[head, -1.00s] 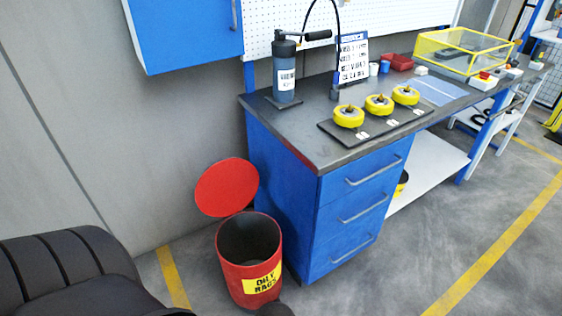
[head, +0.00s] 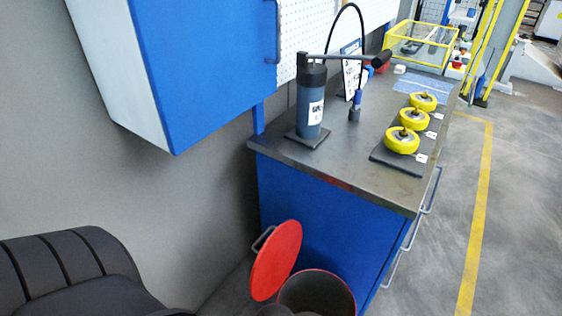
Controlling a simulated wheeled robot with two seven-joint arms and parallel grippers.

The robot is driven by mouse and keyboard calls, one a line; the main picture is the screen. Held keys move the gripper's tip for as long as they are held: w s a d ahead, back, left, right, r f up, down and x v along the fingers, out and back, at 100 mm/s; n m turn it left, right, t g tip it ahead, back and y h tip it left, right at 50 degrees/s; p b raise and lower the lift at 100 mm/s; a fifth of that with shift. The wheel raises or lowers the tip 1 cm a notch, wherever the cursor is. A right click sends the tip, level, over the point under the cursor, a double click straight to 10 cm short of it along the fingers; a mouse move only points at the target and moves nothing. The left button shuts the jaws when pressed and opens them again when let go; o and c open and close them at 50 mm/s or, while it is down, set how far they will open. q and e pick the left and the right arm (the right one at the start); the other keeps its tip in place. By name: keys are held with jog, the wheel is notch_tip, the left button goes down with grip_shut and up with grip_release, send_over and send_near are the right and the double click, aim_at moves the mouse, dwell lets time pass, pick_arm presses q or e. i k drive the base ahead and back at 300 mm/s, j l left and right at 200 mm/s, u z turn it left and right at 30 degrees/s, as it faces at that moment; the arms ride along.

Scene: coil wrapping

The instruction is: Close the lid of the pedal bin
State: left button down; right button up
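The red pedal bin (head: 345,291) stands on the floor against the end of the blue drawer cabinet, at the bottom of the head view. Only its upper rim and dark opening show; the rest is cut off by the frame. Its round red lid (head: 276,260) stands up, open, tilted at the left of the opening, with a dark handle (head: 263,239) on its far side. A dark rounded part at the bottom edge covers some of the bin's near rim; I cannot tell what it is. Neither of my grippers can be made out.
The blue workbench (head: 330,215) stands right behind the bin, with a pump (head: 309,105) and several yellow wheels (head: 402,140) on top. A blue wall cabinet (head: 210,70) hangs at upper left. Floor (head: 440,230) at the right is clear.

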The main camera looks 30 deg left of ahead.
aim_at(276, 259)
jog(key=k+j, duration=0.1)
jog(key=j, duration=0.35)
jog(key=k+j, duration=0.1)
jog(key=j, duration=0.3)
jog(key=k+j, duration=0.1)
jog(key=j, duration=0.8)
jog(key=k+u, duration=0.3)
jog(key=k, duration=0.4)
jog(key=k+u, duration=0.3)
jog(key=k, duration=0.35)
